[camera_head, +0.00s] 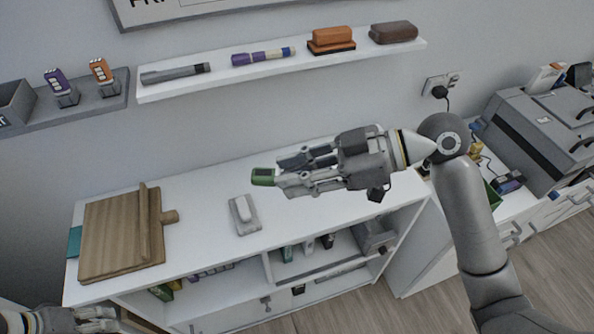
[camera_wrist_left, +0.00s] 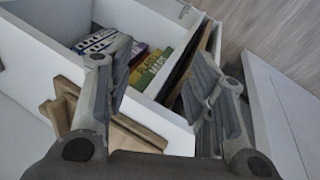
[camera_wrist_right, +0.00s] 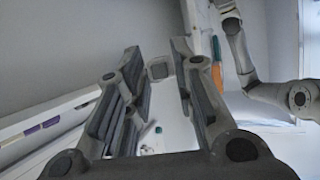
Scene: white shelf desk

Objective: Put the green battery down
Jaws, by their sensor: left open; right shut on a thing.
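The green battery (camera_head: 263,177) is held at the fingertips of my right gripper (camera_head: 284,177), above the white desk top (camera_head: 205,200). In the head view its green end sticks out to the left of the fingers. The gripper is shut on it and hides its other end. In the right wrist view a grey squarish shape (camera_wrist_right: 158,68) shows between the fingertips; I cannot tell if it is the battery. My left gripper (camera_head: 100,318) is open and low at the left front corner; in the left wrist view its fingers (camera_wrist_left: 163,58) are spread, with nothing between them.
A wooden board (camera_head: 112,235) lies on the desk's left part. A small grey tray with a white piece (camera_head: 242,210) lies mid-desk, with bare top around it. Wall shelves hold chargers (camera_head: 62,90), markers and erasers. A printer (camera_head: 540,135) stands at right.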

